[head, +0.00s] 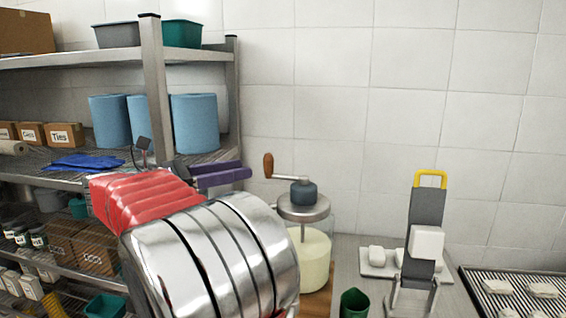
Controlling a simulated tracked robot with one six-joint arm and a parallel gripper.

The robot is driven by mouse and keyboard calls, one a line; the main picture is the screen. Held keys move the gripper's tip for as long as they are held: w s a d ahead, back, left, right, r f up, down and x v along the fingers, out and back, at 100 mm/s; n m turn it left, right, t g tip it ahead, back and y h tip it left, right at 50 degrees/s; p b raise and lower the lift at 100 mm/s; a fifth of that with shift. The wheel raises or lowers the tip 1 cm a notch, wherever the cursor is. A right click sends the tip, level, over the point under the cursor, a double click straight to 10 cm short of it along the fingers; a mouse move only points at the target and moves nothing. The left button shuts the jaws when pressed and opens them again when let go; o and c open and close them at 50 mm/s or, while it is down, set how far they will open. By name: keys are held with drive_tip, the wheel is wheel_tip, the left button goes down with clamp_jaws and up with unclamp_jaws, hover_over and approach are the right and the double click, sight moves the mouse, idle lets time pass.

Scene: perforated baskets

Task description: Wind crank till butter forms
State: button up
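A glass butter churn (315,261) with pale cream-coloured contents stands on a wooden board (318,303) on the metal counter. Its metal lid carries a dark hub (304,193). A metal crank arm (286,177) runs left from the hub to an upright wooden handle (268,165). My gripper (247,174), with purple fingers, is left of the handle and points right towards it. The fingertips appear just short of the handle, not around it. How far apart the fingers are is unclear from this angle. My arm hides the churn's lower left side.
A dark green cup (354,303) stands right of the churn. Behind it are white blocks on a white board (378,262) and a grey stand with a yellow handle (428,215). A ridged tray (520,292) with pale pieces is at far right. Loaded shelves (190,55) fill the left.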

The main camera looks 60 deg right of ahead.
drive_tip(key=x, duration=1.2)
drive_tip(key=shift+s+d, duration=0.25)
drive_tip(key=shift+d, duration=0.05)
clamp_jaws()
